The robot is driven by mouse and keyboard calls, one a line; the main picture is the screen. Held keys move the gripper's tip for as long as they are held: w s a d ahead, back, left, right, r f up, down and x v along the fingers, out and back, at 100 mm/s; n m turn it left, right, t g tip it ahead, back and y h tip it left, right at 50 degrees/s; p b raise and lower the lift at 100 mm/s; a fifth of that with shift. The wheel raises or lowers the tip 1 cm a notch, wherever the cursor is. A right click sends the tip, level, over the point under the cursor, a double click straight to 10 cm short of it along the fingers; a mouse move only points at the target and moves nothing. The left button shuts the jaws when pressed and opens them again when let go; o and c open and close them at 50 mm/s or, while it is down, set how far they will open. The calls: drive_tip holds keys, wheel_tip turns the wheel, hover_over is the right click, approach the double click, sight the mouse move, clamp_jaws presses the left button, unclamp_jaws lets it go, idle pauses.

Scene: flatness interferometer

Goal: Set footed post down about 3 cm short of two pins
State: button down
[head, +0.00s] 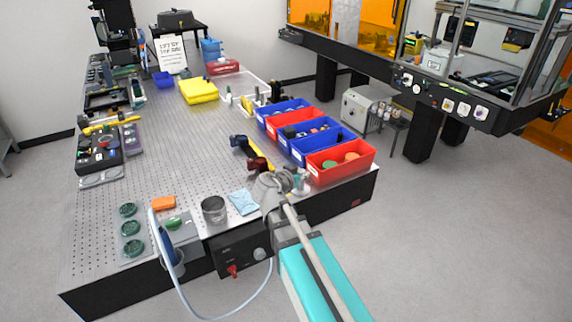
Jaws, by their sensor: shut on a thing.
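My arm reaches up from the bottom of the head view to the near right edge of the perforated table (190,150). My gripper (276,184) is at the arm's far end, small and partly covered by my own grey wrist. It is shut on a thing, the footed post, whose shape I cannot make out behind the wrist. I cannot pick out the two pins with certainty, nor tell how far the post is from them.
Red and blue bins (340,158) line the right edge. A yellow-barred clamp (250,150) lies just beyond my gripper. A metal cup (214,209) and a light-blue cloth (243,201) are left of it. The table's middle is largely clear.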

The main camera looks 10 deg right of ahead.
drive_tip(key=w+a+f+m+g+h+b, duration=0.1)
drive_tip(key=w+f+m+g+h+b, duration=0.1)
drive_tip(key=w, duration=1)
wheel_tip(320, 180, down, 2)
drive_tip(key=shift+a+f+m+g+h+b, duration=0.2)
drive_tip(key=shift+a+m+g+h+b, duration=0.15)
drive_tip(key=shift+m+g+b, duration=0.55)
drive_tip(key=shift+w+f+t+b, duration=0.1)
drive_tip(key=shift+f+t+b, duration=0.05)
drive_tip(key=shift+t+b, duration=0.2)
wheel_tip(320, 180, down, 6)
drive_tip(key=b, duration=0.6)
drive_tip(key=shift+f, duration=0.25)
drive_tip(key=shift+f+b, duration=0.6)
drive_tip(key=shift+b, duration=0.25)
drive_tip(key=shift+c, duration=1.9)
unclamp_jaws()
